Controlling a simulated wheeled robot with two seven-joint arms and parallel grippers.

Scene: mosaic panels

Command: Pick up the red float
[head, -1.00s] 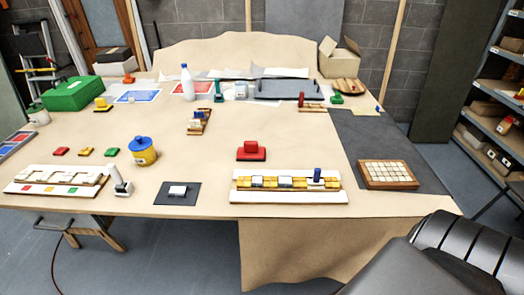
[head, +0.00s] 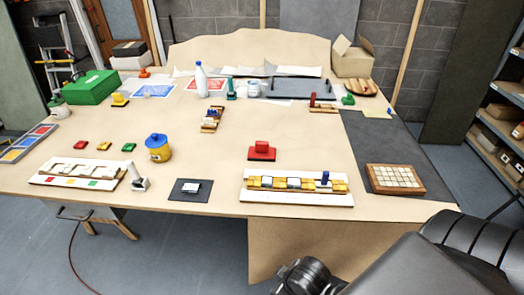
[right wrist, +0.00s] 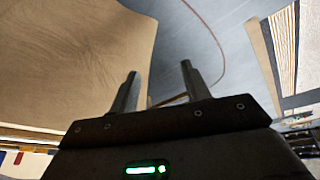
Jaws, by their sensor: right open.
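The red float (head: 262,151), a red block grip on a flat dark-edged red base, sits upright on the table's middle in the head view, just behind a white panel with yellow tiles. My right gripper (right wrist: 160,82) shows in the right wrist view, its two fingers apart with nothing between them. Floor and the table's brown covering lie beyond the fingers. In the head view my right arm is at the bottom right, in front of the table and well away from the float. My left gripper is not in view.
A tray of cream tiles (head: 395,179) lies to the right. Table around the float's sides and back is clear.

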